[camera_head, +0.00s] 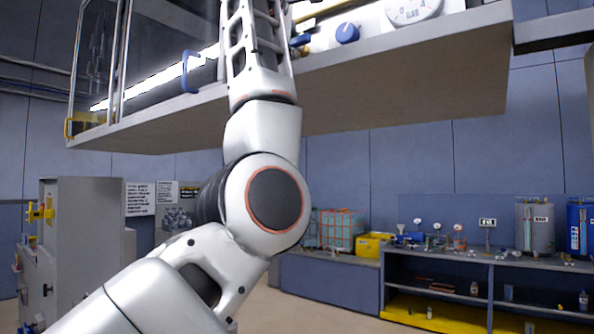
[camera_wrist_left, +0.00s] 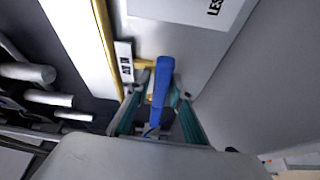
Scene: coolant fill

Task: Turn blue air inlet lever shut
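The blue lever (camera_wrist_left: 161,85) shows in the left wrist view, standing at a yellow pipe beside a small white label. My left gripper (camera_wrist_left: 159,98) has its two teal-padded fingers on either side of the lever. The fingers look spread, with small gaps to the lever; exact contact is hard to tell. In the head view my left arm reaches up past the shelf edge, and its fingertips do not show clearly. My right gripper is in neither view.
A grey shelf (camera_head: 420,75) juts out overhead, carrying a blue knob (camera_head: 347,33) and a round gauge (camera_head: 412,8). A glass-fronted cabinet with a blue handle (camera_head: 188,72) is left of my arm. A workbench (camera_head: 470,259) stands at the back right.

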